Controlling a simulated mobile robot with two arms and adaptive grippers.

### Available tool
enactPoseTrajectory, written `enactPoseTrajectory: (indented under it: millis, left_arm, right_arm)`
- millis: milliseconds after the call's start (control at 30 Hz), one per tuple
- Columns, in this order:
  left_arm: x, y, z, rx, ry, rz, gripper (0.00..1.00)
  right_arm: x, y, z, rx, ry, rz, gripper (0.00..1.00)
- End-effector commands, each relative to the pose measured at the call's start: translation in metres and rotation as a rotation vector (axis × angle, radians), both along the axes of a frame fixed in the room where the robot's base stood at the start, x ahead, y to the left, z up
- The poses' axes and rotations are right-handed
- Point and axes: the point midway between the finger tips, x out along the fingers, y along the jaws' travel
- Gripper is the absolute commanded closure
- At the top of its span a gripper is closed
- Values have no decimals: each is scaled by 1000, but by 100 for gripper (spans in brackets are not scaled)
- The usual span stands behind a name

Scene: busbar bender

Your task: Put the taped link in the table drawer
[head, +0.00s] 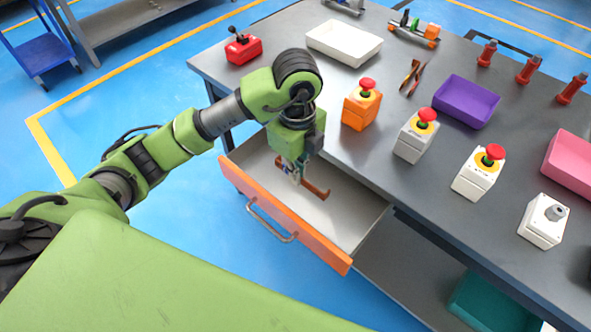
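The table drawer (345,238) is pulled out, with an orange front, a grey handle and a pale inside. My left gripper (297,178) points down over the drawer opening. It appears shut on a copper-brown link (315,189) with bent ends, which is over or inside the drawer. The fingers hide the middle of the link, and I cannot make out tape on it. Whether the link touches the drawer floor is hard to tell. My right gripper is not in view.
The right half of the drawer is empty.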

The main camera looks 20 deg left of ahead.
Motion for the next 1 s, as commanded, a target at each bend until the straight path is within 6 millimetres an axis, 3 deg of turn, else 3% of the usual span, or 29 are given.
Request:
enactPoseTrajectory:
  millis: [200,400,700,1000]
  left_arm:
    - [46,28,-22,1,4,4,100]
    - [72,42,-60,1,5,0,100]
    - [88,51,-83,0,3,-3,100]
    - [88,51,-113,0,0,-4,100]
  right_arm:
    - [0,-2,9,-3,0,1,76]
    - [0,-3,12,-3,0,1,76]
    - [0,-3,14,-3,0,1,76]
    - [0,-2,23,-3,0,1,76]
